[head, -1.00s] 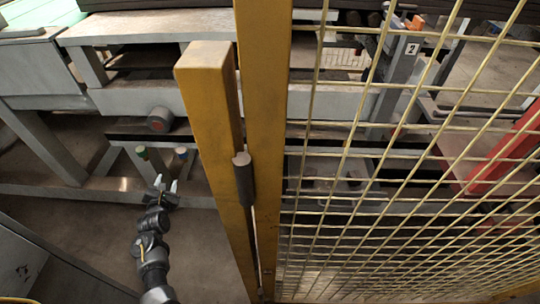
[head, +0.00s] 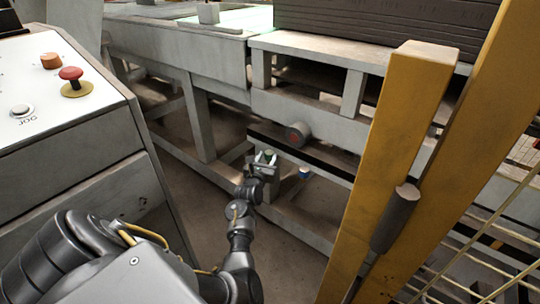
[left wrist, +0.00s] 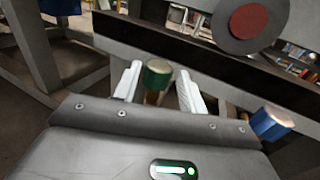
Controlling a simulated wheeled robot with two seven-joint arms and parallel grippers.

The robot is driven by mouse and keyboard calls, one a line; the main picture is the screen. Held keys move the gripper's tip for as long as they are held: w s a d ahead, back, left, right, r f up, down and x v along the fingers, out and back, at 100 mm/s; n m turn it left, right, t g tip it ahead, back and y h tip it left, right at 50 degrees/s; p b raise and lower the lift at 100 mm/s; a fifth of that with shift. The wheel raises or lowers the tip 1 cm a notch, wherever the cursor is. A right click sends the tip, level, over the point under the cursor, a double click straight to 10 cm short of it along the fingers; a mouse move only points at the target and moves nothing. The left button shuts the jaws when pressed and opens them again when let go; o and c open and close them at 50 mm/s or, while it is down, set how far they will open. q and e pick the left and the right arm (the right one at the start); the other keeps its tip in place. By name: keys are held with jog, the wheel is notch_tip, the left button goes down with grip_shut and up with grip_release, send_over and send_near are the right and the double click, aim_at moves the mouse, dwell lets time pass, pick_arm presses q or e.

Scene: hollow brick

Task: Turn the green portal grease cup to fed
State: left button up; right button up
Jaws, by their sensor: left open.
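The green grease cup (left wrist: 157,75) stands between the two pale fingers of my left gripper (left wrist: 158,88) in the left wrist view. The fingers are open, one on each side of the cup, with a visible gap to each side. In the head view my left gripper (head: 264,160) is at the lower frame of the machine, and the green cup's top (head: 268,155) shows between its fingers. My right gripper is not in view.
A grey roller end with a red centre (head: 298,133) juts out above the cups. A yellow post (head: 395,140) with mesh fencing stands to the right. A control panel (head: 55,85) with a red button (head: 71,74) is at the left. Open floor lies between panel and machine.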

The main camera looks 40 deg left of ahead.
aim_at(268, 155)
pick_arm(q)
jog(key=shift+b+x, duration=0.3)
jog(key=shift+x, duration=1.75)
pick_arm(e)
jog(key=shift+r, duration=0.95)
pick_arm(q)
jog(key=shift+c, duration=0.3)
jog(key=c, duration=0.6)
